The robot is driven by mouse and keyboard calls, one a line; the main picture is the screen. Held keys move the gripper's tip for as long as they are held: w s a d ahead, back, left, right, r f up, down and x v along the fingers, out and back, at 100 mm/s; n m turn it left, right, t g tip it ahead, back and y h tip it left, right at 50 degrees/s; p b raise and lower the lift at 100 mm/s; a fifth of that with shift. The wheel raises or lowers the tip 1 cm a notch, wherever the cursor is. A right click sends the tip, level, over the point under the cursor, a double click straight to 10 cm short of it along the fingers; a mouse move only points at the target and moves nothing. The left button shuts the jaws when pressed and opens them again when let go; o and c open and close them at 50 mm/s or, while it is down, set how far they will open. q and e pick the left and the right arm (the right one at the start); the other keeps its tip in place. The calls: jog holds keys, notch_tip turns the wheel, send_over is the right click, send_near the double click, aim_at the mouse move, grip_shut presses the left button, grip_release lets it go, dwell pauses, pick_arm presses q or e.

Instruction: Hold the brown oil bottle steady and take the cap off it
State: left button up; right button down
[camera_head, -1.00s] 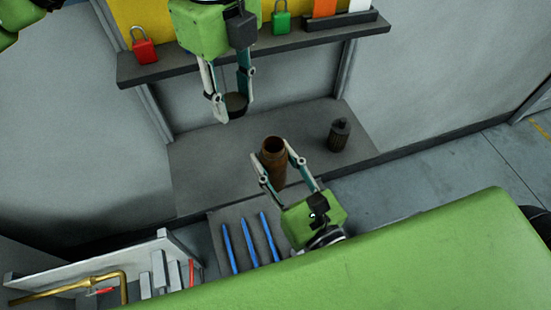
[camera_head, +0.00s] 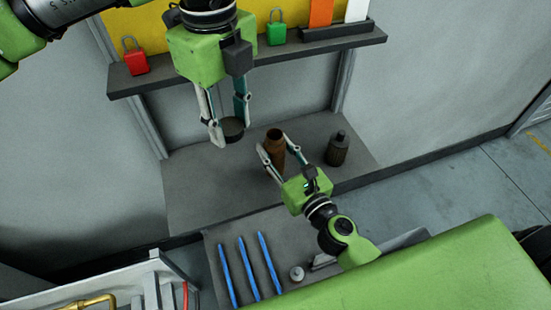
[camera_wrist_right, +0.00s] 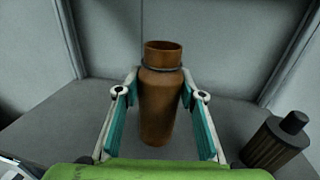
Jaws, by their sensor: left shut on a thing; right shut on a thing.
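The brown oil bottle (camera_head: 276,156) appears upright over the grey bench, its mouth open and bare. It also shows upright in the right wrist view (camera_wrist_right: 158,108). My right gripper (camera_head: 272,146) is shut on the bottle's body, with one finger on each side. My left gripper (camera_head: 228,126) is shut on a dark round cap (camera_head: 233,132), up and to the left of the bottle's mouth. The cap is apart from the bottle in the picture. The bottle's base is partly hidden by my right gripper in the head view.
A dark ribbed bottle (camera_head: 338,150) stands to the right on the bench (camera_head: 200,190). A shelf (camera_head: 290,52) behind holds a red padlock (camera_head: 135,60) and a green padlock (camera_head: 276,31). Several blue sticks (camera_head: 248,268) lie in front. The bench's left part is clear.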

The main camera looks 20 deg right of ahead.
aim_at(280, 163)
jog(key=shift+f+b, duration=1.4)
jog(key=shift+f, duration=0.2)
jog(key=shift+r, duration=0.1)
jog(key=shift+f, duration=0.2)
jog(key=c, duration=1.4)
grip_release()
jog(key=shift+o, duration=0.2)
